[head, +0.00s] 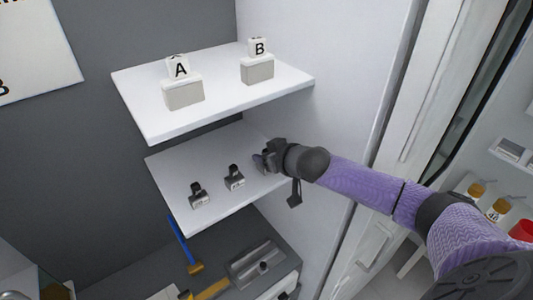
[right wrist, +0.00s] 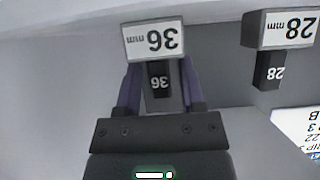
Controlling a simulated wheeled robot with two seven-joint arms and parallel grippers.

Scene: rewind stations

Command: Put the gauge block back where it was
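A dark gauge block (right wrist: 159,80) marked 36 shows upside down in the right wrist view, at a stand (right wrist: 153,41) labelled 36 mm. My right gripper (right wrist: 160,75) has one purple finger on each side of this block, with narrow gaps visible, so it looks open around it. In the head view my right gripper (head: 263,160) is at the right end of the lower shelf and hides that block. A second dark block (right wrist: 269,72) marked 28 is at its 28 mm stand (right wrist: 290,29). My left gripper is not in view.
The lower shelf (head: 208,222) also carries two dark blocks on labelled stands, a left one (head: 197,192) and a middle one (head: 234,175). The upper shelf (head: 215,112) above holds cubes A (head: 178,67) and B (head: 258,48). A white side wall (head: 325,90) stands close on the right.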

